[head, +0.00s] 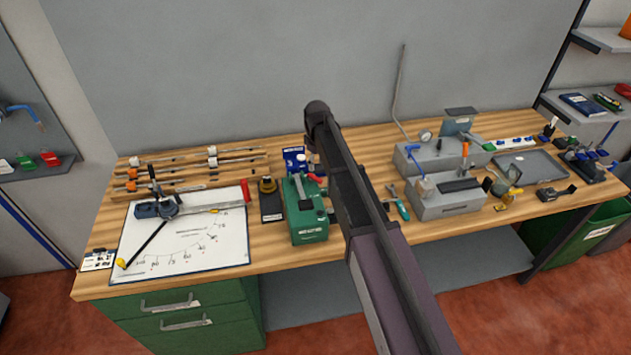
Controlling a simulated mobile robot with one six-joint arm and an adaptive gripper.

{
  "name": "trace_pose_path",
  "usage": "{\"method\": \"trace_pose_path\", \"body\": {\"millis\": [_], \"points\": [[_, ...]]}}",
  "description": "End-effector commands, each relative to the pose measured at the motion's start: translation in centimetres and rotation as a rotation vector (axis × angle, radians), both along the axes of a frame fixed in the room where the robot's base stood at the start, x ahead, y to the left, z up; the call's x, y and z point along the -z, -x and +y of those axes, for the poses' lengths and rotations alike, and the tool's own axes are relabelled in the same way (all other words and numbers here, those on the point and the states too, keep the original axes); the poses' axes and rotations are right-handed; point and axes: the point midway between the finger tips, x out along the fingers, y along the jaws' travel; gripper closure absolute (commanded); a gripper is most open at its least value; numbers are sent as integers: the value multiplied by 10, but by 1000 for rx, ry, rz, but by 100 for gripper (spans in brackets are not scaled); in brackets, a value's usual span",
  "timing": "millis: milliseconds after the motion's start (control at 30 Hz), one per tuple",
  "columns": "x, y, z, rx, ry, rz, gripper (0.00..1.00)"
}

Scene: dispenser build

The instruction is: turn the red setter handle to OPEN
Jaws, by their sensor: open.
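A green machine (308,228) stands near the front middle of the bench, just left of my arm. A small red part (317,179) shows at its top right, partly behind my arm. A red bar (246,191) lies at the upper right edge of the white scale board. I cannot tell which red part is the setter handle, and no OPEN mark is readable. My arm crosses the middle of the view and hides part of the bench. My gripper does not show.
The white board (190,252) with a printed arc and a black pointer lies at left. Rods lie behind it. Grey blocks (450,203), a gauge, a grey tray (530,168) and small tools crowd the right. A grey wall closes the back.

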Motion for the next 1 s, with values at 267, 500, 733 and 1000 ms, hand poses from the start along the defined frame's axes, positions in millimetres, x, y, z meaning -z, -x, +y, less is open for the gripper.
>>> {"method": "trace_pose_path", "body": {"millis": [267, 500, 733, 1000], "points": [[26, 0, 0, 0, 0, 0, 43], [44, 0, -1, 1, 0, 0, 43], [58, 0, -1, 1, 0, 0, 43], [63, 0, -1, 1, 0, 0, 43]]}}
